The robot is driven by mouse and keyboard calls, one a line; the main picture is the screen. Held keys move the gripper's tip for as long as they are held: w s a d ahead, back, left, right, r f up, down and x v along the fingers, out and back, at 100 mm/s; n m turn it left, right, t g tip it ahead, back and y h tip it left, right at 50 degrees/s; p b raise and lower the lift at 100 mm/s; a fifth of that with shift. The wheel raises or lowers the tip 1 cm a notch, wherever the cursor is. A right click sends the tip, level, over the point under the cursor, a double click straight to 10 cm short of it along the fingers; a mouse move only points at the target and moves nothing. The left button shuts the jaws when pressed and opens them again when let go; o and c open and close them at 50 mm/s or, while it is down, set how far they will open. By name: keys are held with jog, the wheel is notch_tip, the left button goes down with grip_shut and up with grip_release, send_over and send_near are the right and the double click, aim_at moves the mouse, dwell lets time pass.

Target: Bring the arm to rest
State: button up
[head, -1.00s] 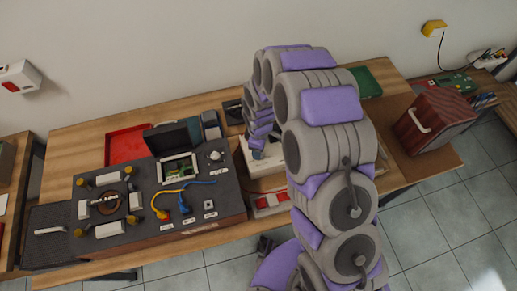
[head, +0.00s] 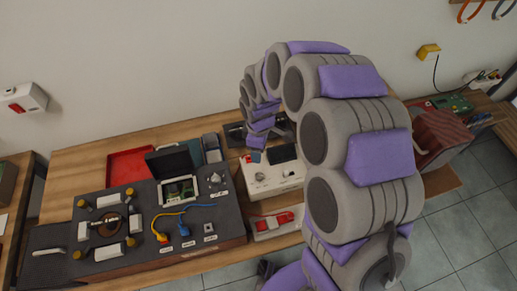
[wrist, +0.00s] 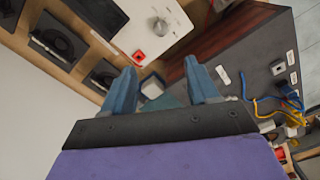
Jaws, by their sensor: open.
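My gripper (wrist: 160,66) is open in the wrist view, with two blue-grey fingers apart and nothing held between them. In the head view my purple and grey arm arches up from the lower right, and its far end (head: 255,141) hangs over the back of the workbench (head: 80,156), beside a white panel box (head: 280,176). The fingers are too small to make out there. The wrist view shows the white box (wrist: 150,22) with a red button and a knob beyond the fingertips.
A dark task board (head: 130,232) with cables, knobs and an open-lidded case lies left of the arm. A red tray (head: 128,164) is behind it. A dark red box (head: 436,135) stands on the right, partly behind my arm. Tiled floor (head: 455,225) is free at right.

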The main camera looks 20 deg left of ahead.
dwell(0.4)
jog(key=s+d+r+m+b, duration=0.1)
jog(key=s+d+r+m, duration=0.25)
jog(key=d, duration=0.25)
jog(key=s+d+r+m+g+b, duration=0.1)
jog(key=s+d+r+m, duration=0.25)
jog(key=d, duration=0.35)
jog(key=s+d+r+m, duration=0.2)
jog(key=s+d+r, duration=0.2)
jog(key=d+r, duration=0.15)
jog(key=s+d+m+b, duration=0.1)
jog(key=s+d+m, duration=0.3)
jog(key=s, duration=0.4)
jog(key=s+d+r+m+b, duration=0.1)
jog(key=s+d+m, duration=0.3)
jog(key=s, duration=0.3)
jog(key=shift+s+d+r+m+g, duration=0.2)
jog(key=shift+s+m+g, duration=0.2)
jog(key=shift+m, duration=0.2)
